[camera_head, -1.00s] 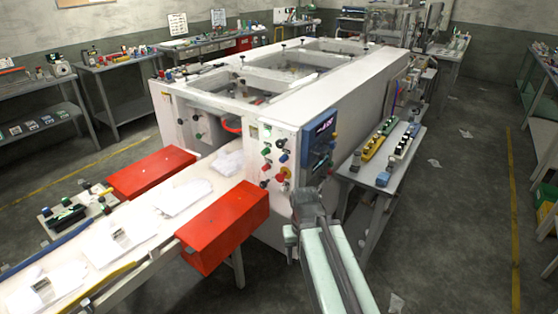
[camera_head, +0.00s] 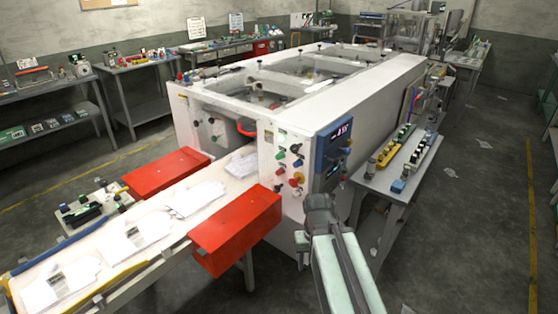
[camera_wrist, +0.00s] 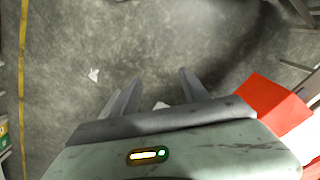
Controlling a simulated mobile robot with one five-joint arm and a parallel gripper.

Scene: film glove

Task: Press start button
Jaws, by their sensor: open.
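A white machine (camera_head: 340,105) stands in the middle of the head view. Its front corner carries a panel (camera_head: 270,165) with several coloured knobs and buttons, including a green button (camera_head: 280,155), a blue one (camera_head: 298,163) and a red one (camera_head: 297,179). Which one is the start button, I cannot tell. A blue control box with a lit display (camera_head: 341,131) is beside them. My gripper (camera_head: 319,199) is in front of and below this panel, seemingly apart from it. In the wrist view my gripper (camera_wrist: 158,88) is open and empty above the grey floor; no button shows there.
A conveyor (camera_head: 150,250) with white gloves runs to the machine, between red guards (camera_head: 236,228) (camera_head: 165,171). A side table (camera_head: 385,178) with yellow and black items stands right of the panel. Workbenches line the walls. Floor at the right is mostly free.

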